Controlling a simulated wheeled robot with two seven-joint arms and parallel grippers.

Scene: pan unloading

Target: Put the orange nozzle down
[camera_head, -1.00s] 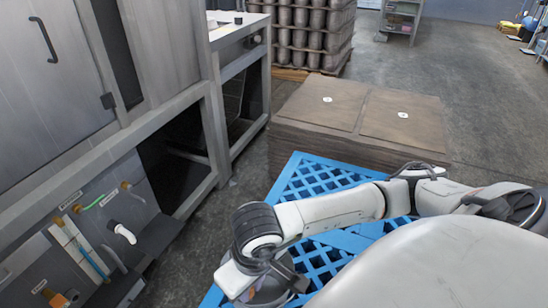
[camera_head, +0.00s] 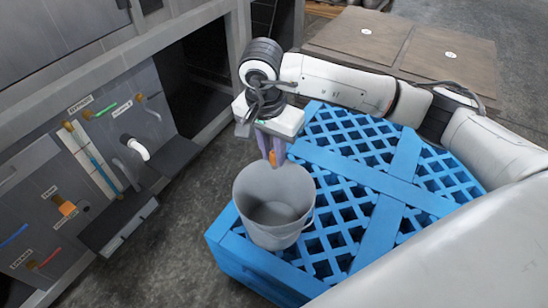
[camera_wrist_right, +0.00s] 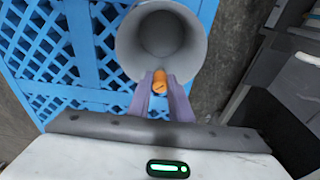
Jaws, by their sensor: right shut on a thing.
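The orange nozzle (camera_head: 272,158) is held between the purple fingers of my right gripper (camera_head: 271,152). In the right wrist view the nozzle (camera_wrist_right: 159,78) sits between the two fingertips (camera_wrist_right: 160,84), which are shut on it. The gripper points down at the far rim of a grey bucket (camera_head: 270,240), with the nozzle close to that rim; whether they touch I cannot tell. The bucket looks empty in the part I see and stands upright on a blue pallet (camera_head: 350,180). My left gripper is not in view.
A grey machine panel at the left carries a white spout (camera_head: 135,147), an orange fitting (camera_head: 67,208), coloured hoses and a small dark ledge (camera_head: 118,228). Stacked brown sheets (camera_head: 400,45) stand behind the pallet. Grey floor (camera_head: 190,225) lies between machine and pallet.

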